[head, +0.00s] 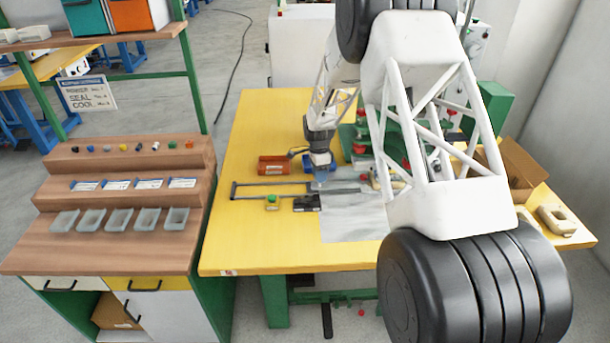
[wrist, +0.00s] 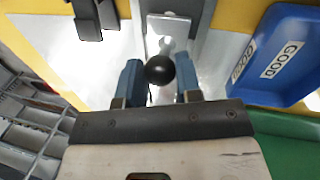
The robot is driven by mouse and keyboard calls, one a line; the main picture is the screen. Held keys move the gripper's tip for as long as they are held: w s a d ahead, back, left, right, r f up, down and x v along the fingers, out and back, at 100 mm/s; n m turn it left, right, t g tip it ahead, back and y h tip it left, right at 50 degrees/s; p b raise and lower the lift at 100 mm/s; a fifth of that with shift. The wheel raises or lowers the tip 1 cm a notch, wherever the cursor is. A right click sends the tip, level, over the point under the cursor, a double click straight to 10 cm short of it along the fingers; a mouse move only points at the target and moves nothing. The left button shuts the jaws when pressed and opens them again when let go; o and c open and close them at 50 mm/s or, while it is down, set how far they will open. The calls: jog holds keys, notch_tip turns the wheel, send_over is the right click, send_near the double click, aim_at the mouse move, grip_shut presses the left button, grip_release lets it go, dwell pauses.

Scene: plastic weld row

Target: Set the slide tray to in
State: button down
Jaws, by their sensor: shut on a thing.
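The slide tray (wrist: 168,24) shows in the wrist view as a pale metal piece between two dark grey rails. A black ball knob (wrist: 160,69) stands at its near end. My gripper (wrist: 160,85) has its two blue fingers on either side of this knob, shut on it. In the head view my gripper (head: 319,183) is low over the yellow table, at the right end of the grey slide rails (head: 262,184). The knob and most of the tray are hidden there by my gripper.
A blue GOOD bin (wrist: 268,58) lies close to the right of my gripper in the wrist view. The table's left front (head: 250,245) is clear.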

jog(key=shift+d, duration=1.5)
jog(key=c, duration=0.8)
grip_release()
jog(key=shift+r, duration=0.1)
notch_tip(320, 180, up, 8)
jog(key=w, duration=0.1)
jog(key=shift+w+a+f, duration=0.15)
jog(key=shift+w+f, duration=0.1)
jog(key=shift+r, duration=0.1)
